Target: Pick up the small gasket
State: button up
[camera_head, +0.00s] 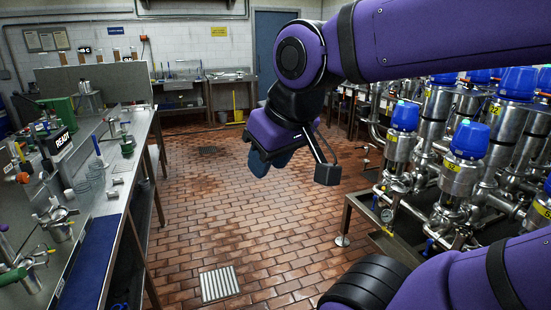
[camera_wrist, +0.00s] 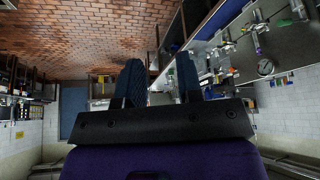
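I cannot pick out the small gasket with certainty in either view. Small round and ring-like items (camera_head: 83,187) lie on the steel workbench (camera_head: 118,205) at the left, too small to identify. My gripper (camera_head: 270,164) hangs in the air over the tiled floor, to the right of the workbench and well apart from it. In the wrist view, its two dark blue fingers (camera_wrist: 160,78) stand apart with nothing between them, so it is open and empty. The wrist view is upside down.
Steel valves with blue caps (camera_head: 468,140) stand on a frame at the right. The brick-tiled floor (camera_head: 225,215) between bench and valves is clear, with a floor drain (camera_head: 219,283). Sinks (camera_head: 230,92) stand at the back wall.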

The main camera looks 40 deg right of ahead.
aim_at(471, 226)
jog(key=z, duration=2.6)
jog(key=i+j+z, duration=0.15)
jog(key=j, duration=0.65)
jog(key=i+j+z, duration=0.2)
jog(key=j, duration=0.65)
jog(key=i+j+z, duration=0.15)
jog(key=j, duration=0.7)
jog(key=i+j+z, duration=0.2)
jog(key=j, duration=0.7)
jog(key=i, duration=0.4)
